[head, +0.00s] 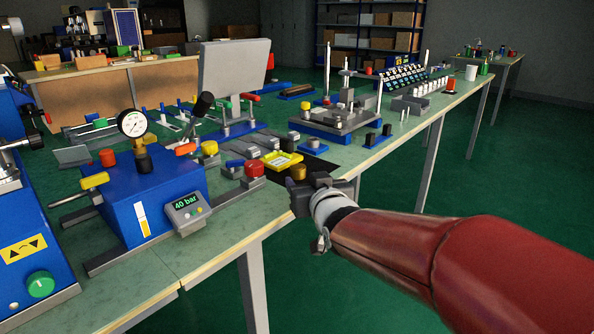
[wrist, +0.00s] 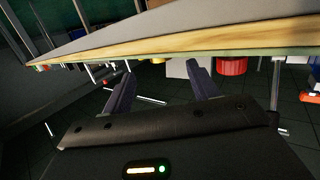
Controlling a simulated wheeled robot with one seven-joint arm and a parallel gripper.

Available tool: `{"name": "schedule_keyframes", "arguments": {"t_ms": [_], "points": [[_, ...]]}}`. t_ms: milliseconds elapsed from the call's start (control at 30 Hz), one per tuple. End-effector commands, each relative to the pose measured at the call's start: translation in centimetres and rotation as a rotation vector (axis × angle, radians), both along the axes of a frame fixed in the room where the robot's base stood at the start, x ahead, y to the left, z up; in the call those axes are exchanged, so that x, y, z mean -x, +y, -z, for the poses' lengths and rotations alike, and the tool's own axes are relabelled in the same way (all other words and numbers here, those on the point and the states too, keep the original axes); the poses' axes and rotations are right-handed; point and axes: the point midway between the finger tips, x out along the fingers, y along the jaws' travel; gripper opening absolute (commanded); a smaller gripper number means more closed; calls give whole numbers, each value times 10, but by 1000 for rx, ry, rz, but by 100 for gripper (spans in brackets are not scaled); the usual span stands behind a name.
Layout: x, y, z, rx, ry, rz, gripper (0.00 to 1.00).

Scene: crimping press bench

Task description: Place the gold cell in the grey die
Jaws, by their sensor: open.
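A gold cylinder (head: 298,173), which looks like the gold cell, stands near the bench's front edge in the head view, just behind my gripper (head: 303,192). Its lower part is hidden by the gripper. My gripper is at the bench edge; in the wrist view its two fingers (wrist: 160,78) are spread apart with nothing between them. A grey fixture (head: 343,122) with upright posts stands farther back on the bench. I cannot tell which grey part is the die. The gold cell and the die cannot be made out in the wrist view.
A yellow tray (head: 283,161) lies behind the gold cylinder. A blue press unit (head: 152,202) with a gauge and a 40 bar display stands at left. A red button (head: 254,168) is left of my gripper. The bench edge (wrist: 190,48) crosses the wrist view.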

Motion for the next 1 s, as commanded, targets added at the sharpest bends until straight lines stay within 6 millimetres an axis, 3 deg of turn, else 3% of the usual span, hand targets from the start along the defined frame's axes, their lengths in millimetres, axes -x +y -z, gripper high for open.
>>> {"name": "schedule_keyframes", "arguments": {"t_ms": [500, 800, 1000], "points": [[-61, 21, 3, 1, 3, 0, 59], [-65, 22, 4, 0, 1, 1, 59], [-65, 22, 4, 0, 1, 1, 35]]}}
